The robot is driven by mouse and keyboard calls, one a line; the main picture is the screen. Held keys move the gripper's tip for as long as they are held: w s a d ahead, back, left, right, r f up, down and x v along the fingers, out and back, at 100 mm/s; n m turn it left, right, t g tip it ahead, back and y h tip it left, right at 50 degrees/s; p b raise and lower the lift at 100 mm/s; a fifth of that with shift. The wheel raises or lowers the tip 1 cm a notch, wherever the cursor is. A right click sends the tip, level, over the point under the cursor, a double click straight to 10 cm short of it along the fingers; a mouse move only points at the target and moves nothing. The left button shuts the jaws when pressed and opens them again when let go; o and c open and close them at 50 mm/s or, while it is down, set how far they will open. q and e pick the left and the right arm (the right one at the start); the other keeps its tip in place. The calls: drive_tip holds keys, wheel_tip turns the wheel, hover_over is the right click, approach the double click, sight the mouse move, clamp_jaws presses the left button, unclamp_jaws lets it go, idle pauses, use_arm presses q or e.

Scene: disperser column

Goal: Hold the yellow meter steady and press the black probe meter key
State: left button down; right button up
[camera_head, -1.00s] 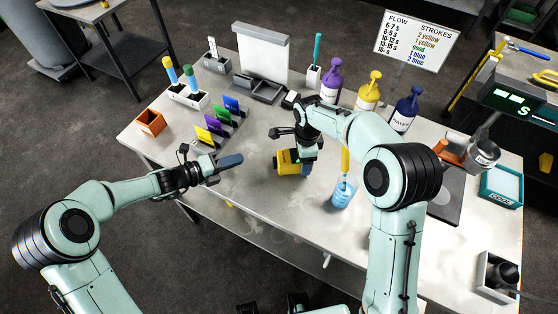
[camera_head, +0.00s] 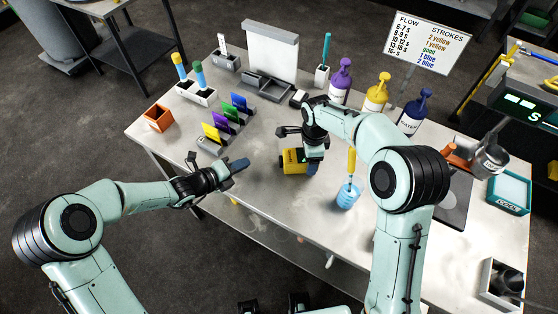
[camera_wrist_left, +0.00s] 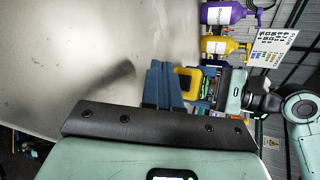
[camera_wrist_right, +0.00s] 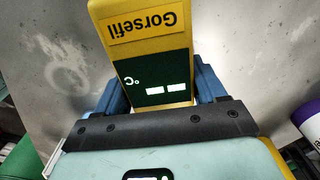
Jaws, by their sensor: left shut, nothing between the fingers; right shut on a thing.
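The yellow meter (camera_head: 292,161) is near the middle of the table. My right gripper (camera_head: 313,160) is shut on it. In the right wrist view the meter (camera_wrist_right: 148,45) sits between the blue fingers, with an upside-down "Gorsefil" label and a dark display showing °C and dashes. My left gripper (camera_head: 238,165) is shut and empty, left of the meter and apart from it. In the left wrist view its closed blue fingers (camera_wrist_left: 163,85) point toward the meter (camera_wrist_left: 187,82).
Coloured cards in a holder (camera_head: 211,145) are behind my left gripper. Purple (camera_head: 340,83), yellow (camera_head: 375,97) and dark blue (camera_head: 412,117) bottles stand at the back. The front table is mostly clear.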

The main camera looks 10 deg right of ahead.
sight(264, 170)
use_arm(q)
drive_tip(key=shift+s+d, duration=0.15)
drive_tip(key=shift+d, duration=1.6)
drive_tip(key=shift+s+d, duration=0.1)
drive_tip(key=shift+d, duration=1.65)
drive_tip(key=shift+d, duration=0.4)
drive_tip(key=shift+s+d, duration=0.1)
drive_tip(key=shift+d, duration=0.5)
drive_tip(key=shift+a, duration=1)
drive_tip(key=shift+a, duration=0.1)
drive_tip(key=shift+w+a, duration=0.15)
drive_tip(key=shift+a, duration=1.1)
drive_tip(key=shift+w+a, duration=0.1)
drive_tip(key=shift+a, duration=1.1)
